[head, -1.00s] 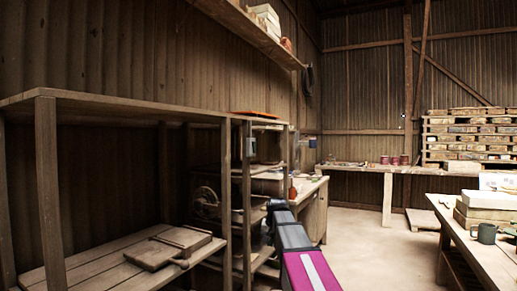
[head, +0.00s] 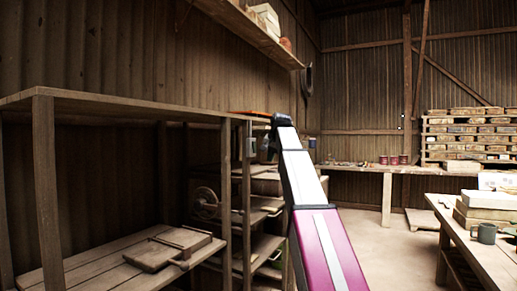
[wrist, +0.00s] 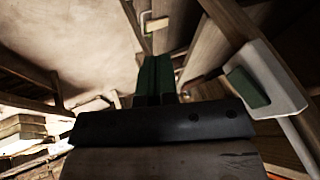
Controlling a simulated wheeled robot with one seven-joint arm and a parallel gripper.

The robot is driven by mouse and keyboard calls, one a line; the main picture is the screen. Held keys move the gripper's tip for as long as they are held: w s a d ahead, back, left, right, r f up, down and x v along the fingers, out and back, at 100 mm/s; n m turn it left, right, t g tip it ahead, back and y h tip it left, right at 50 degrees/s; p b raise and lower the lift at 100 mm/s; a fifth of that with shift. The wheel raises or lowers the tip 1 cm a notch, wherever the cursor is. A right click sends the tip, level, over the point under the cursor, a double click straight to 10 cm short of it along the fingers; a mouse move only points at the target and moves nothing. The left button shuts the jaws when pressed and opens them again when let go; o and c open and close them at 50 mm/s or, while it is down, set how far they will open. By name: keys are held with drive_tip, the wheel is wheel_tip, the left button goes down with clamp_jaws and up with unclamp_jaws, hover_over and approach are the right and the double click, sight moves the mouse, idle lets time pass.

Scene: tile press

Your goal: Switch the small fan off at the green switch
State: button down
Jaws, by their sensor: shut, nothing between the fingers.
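A green switch (wrist: 248,88) sits on a pale plate at the right of the wrist view, with a pale cable or conduit leading from it. In the head view a small grey-green box (head: 250,147) shows on the shelf post, probably the same switch. My gripper (wrist: 155,62) has its green fingers together and empty, apart from the switch and left of it in the wrist view. In the head view my gripper (head: 271,138) is small and dark, just right of the post. I cannot make out the small fan for certain.
A wooden shelf rack (head: 130,98) with a board on its lower shelf stands at left. A workbench (head: 480,245) with a mug (head: 486,233) stands at right. The floor between is clear.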

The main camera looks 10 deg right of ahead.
sight(254, 147)
wheel_tip(254, 147, up, 13)
drive_tip(key=s, duration=0.1)
drive_tip(key=shift+s+d+t, duration=0.15)
drive_tip(key=shift+s+t, duration=0.1)
drive_tip(key=shift+t, duration=0.15)
drive_tip(key=w+a+f, duration=0.4)
drive_tip(key=w+f, duration=0.3)
drive_tip(key=f, duration=0.2)
drive_tip(key=shift+w+a+m, duration=0.3)
drive_tip(key=shift+w+a, duration=0.05)
drive_tip(key=shift+w, duration=0.05)
